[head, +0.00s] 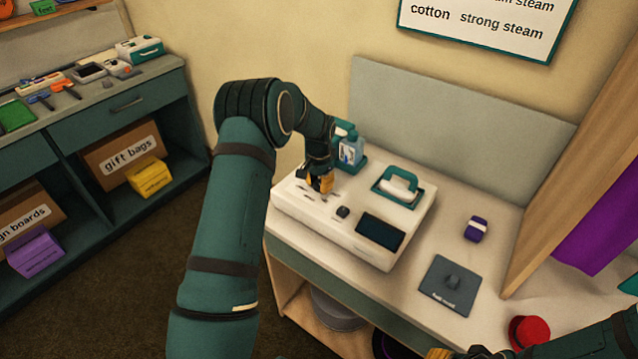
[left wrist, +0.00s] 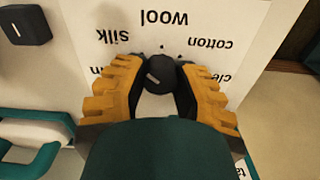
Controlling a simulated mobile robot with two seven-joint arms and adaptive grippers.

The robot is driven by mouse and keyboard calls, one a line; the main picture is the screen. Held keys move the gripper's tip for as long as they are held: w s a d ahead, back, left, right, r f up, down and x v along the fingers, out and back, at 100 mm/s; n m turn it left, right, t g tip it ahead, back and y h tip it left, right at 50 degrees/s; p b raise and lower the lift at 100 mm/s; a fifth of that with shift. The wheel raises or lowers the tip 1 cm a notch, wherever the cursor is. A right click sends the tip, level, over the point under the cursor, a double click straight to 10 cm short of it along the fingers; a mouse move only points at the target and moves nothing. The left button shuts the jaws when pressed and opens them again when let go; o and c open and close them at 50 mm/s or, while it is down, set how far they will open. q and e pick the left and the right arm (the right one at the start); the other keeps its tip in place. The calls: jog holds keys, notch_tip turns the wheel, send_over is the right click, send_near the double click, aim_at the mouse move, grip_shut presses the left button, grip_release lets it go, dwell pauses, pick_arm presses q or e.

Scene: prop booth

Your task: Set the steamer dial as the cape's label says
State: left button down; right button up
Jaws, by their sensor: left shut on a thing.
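The steamer (head: 325,228) is a white box on the counter, with a dark screen on its front. Its dial (left wrist: 160,72) is a round black knob with a pale mark. Printed words around it read silk, wool and cotton, upside down in the left wrist view; another is partly cut off. My left gripper (head: 321,183) is shut on the dial, its orange fingers (left wrist: 160,85) on either side. Which word the mark points to is unclear. Purple cloth (head: 600,235), perhaps the cape, hangs at the right; no label shows on it. My right gripper (head: 440,353) barely shows at the bottom edge.
A white and teal steam head (head: 399,187) rests on the steamer, with a bottle (head: 351,151) behind. A wall sign (head: 485,25) partly reads "cotton strong steam". A purple item (head: 475,229), grey pad (head: 447,286) and red item (head: 529,331) lie on the counter.

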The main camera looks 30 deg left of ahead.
aim_at(319, 183)
pick_arm(q)
jog(key=shift+s+f, duration=0.1)
jog(key=c, duration=0.6)
grip_release()
notch_tip(319, 183, up, 12)
jog(key=shift+r, duration=0.1)
